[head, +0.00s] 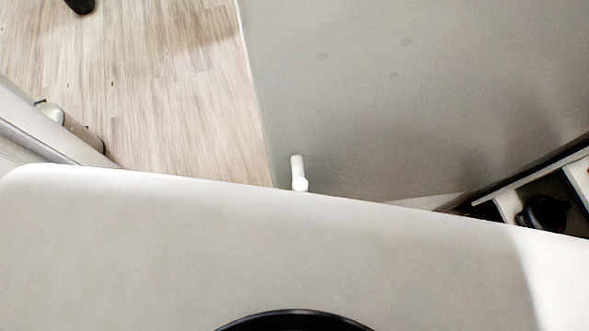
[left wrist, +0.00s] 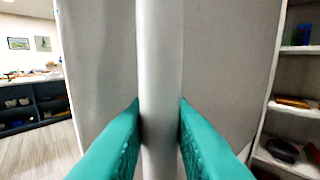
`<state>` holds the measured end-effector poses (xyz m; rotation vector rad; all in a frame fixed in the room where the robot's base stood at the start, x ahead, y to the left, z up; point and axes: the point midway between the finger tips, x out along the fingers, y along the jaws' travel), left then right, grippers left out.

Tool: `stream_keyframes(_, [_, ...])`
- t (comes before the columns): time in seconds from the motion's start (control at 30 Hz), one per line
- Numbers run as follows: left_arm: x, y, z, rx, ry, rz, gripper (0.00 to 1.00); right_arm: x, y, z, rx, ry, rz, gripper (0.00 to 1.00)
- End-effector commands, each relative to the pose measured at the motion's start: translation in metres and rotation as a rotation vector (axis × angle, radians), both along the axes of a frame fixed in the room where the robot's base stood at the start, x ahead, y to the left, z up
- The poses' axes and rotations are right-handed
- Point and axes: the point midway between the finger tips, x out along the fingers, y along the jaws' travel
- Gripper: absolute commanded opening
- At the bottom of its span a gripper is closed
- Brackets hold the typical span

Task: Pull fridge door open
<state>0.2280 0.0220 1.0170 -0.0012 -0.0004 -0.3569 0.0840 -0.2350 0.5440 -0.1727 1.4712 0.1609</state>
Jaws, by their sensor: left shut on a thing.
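The fridge door (head: 420,90) is a large plain grey panel filling the upper right of the head view. Its grey face (left wrist: 225,70) stands behind the handle in the left wrist view. The handle is a pale vertical bar (left wrist: 160,60); a short white end of it (head: 298,172) seems to show near the panel's lower left in the head view. My left gripper (left wrist: 160,125) has teal fingers shut on the bar, one on each side. It is hidden in the head view. My right gripper is in neither view. I cannot tell how far the door stands open.
Open wood floor (head: 150,90) lies left of the panel. Shelves with a dark round thing (head: 543,213) are at the right, and shelves with small items (left wrist: 297,105) show right in the left wrist view. A dark cabinet (left wrist: 30,105) stands far left there.

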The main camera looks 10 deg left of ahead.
Motion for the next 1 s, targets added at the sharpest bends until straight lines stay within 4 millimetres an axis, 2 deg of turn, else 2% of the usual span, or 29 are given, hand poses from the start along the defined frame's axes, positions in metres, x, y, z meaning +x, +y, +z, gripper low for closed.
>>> stream_keyframes(0.5, [-0.0053, -0.0037, 0.001, -0.002, -0.002, -0.002, 0.0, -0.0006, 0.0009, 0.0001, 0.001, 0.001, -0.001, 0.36])
stream_keyframes(0.53, [-0.0052, -0.0037, 0.001, -0.002, -0.002, -0.002, 0.21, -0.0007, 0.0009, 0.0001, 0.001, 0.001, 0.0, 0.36])
stream_keyframes(0.63, [-0.0052, -0.0034, 0.0008, -0.002, -0.002, -0.002, 0.37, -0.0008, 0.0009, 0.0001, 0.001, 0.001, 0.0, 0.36])
stream_keyframes(0.67, [-0.0052, -0.0033, 0.0007, -0.002, -0.002, -0.002, 0.4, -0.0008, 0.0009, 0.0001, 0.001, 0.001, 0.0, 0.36])
stream_keyframes(1.0, [-0.0051, -0.0026, 0.0001, 0.0, -0.001, -0.001, 0.4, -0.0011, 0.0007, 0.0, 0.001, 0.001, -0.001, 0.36])
